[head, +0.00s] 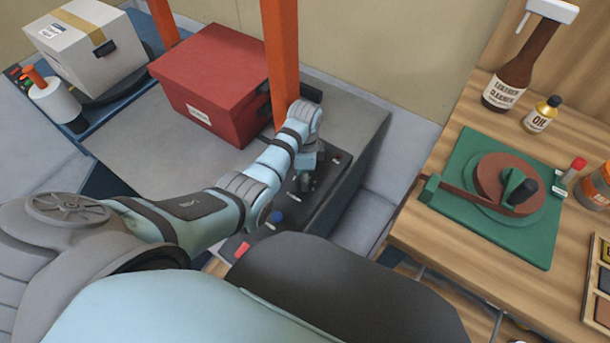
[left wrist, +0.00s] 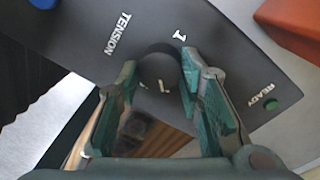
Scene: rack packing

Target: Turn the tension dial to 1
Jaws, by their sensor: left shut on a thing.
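The tension dial (left wrist: 158,66) is a dark round knob on the black control panel (left wrist: 215,55), in the left wrist view. The word TENSION and a white 1 are printed beyond it. A small pale mark shows near the dial's near side; which way it points is hard to tell. My left gripper (left wrist: 160,82) has its green-padded fingers on either side of the dial and is shut on it. In the head view my left gripper (head: 305,180) is over the panel (head: 262,233) and hides the dial. My right gripper is not in view.
The panel also has a blue knob (head: 277,217), a red button (head: 242,249) and a green READY light (left wrist: 271,105). A red box (head: 212,85) and an orange post (head: 281,60) stand behind my arm. A wooden bench (head: 440,235) with bottles is at right.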

